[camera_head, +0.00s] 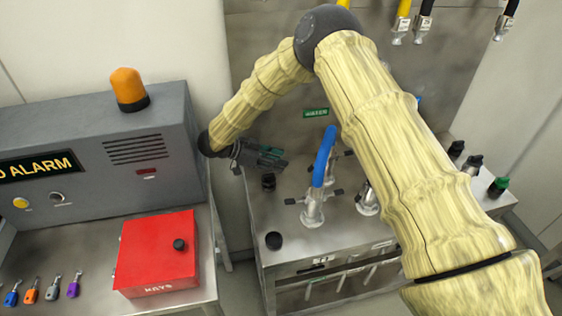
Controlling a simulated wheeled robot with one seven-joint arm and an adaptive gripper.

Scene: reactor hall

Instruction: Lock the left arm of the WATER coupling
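A silver coupling (312,211) stands on the steel bench with a blue hose (323,158) rising from its top. I take it for the WATER coupling, but the small green label (316,113) behind it is too small to read surely. Its left arm (291,201) sticks out to the left with a dark tip. Its right arm (337,192) sticks out to the right. My gripper (279,160) is up and left of the coupling, pointing right, apart from the left arm. Its fingers are too small and dark to tell whether they are open.
Another silver coupling (367,201) stands to the right, partly behind my arm. Black caps (274,240) stand on the bench's left side. A grey alarm console (110,165) and a red key box (157,255) stand at left. Yellow and black hoses (402,25) hang above.

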